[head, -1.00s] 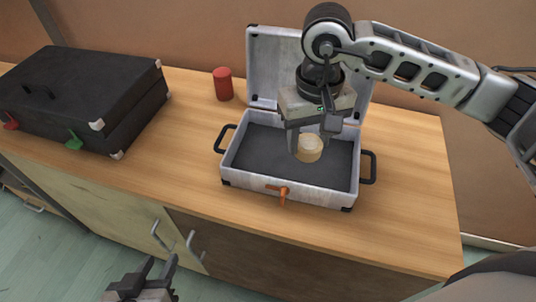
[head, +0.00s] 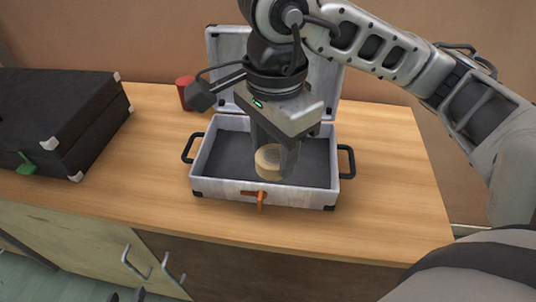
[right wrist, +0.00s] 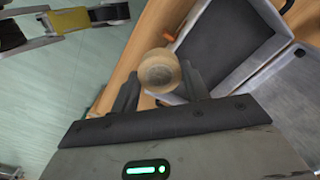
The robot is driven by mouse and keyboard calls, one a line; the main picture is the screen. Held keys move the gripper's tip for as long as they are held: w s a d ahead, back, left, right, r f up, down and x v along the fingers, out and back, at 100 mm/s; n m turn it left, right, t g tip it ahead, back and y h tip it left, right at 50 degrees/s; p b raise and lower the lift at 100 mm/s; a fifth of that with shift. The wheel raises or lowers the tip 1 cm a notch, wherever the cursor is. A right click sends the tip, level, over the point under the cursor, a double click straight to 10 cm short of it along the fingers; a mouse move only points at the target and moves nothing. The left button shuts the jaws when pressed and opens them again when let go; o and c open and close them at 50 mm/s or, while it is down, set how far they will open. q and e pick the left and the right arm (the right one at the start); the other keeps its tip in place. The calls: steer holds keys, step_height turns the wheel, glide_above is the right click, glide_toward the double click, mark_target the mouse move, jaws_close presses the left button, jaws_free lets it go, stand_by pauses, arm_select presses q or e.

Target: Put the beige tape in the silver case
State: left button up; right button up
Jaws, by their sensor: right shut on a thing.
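The beige tape (head: 268,162) is a short round roll, held between the fingers of my right gripper (head: 274,156). In the head view it appears over the interior of the open silver case (head: 225,189); I cannot tell whether it touches the dark lining. In the right wrist view the tape (right wrist: 158,72) sits between the fingertips, with the case (right wrist: 232,45) to its right. The case's lid stands up at the back, partly hidden by my right arm. Only the fingertips of my left gripper (head: 127,297) show at the bottom edge, apart and empty.
A closed black case (head: 70,110) lies at the left of the wooden table (head: 385,205). A red cylinder (head: 185,93) stands behind and left of the silver case. An orange latch (head: 261,198) is on the silver case's front. The table right of the case is clear.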

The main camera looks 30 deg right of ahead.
steer(key=w+d+f, duration=0.1)
steer(key=w+f, duration=0.1)
steer(key=w, duration=0.1)
steer(key=w+d+f, duration=0.2)
steer(key=w+f, duration=0.1)
steer(key=w, duration=0.1)
steer(key=w+d+f, duration=0.1)
steer(key=w+f, duration=0.2)
steer(key=shift+w+d+f, duration=0.1)
steer(key=shift+w+d, duration=0.05)
steer(key=shift+d, duration=0.2)
steer(key=shift+w+d+f, duration=0.1)
steer(key=shift+w+f, duration=0.05)
steer(key=shift+f, duration=0.05)
steer(key=shift+w+d+f, duration=0.1)
steer(key=shift+w+f, duration=0.1)
steer(key=shift+f, duration=1.6)
steer(key=shift+f+b, duration=0.1)
steer(key=shift+b, duration=0.25)
steer(key=shift+f, duration=0.2)
steer(key=o, duration=1)
steer(key=shift+r, duration=0.1)
steer(key=shift+c, duration=0.2)
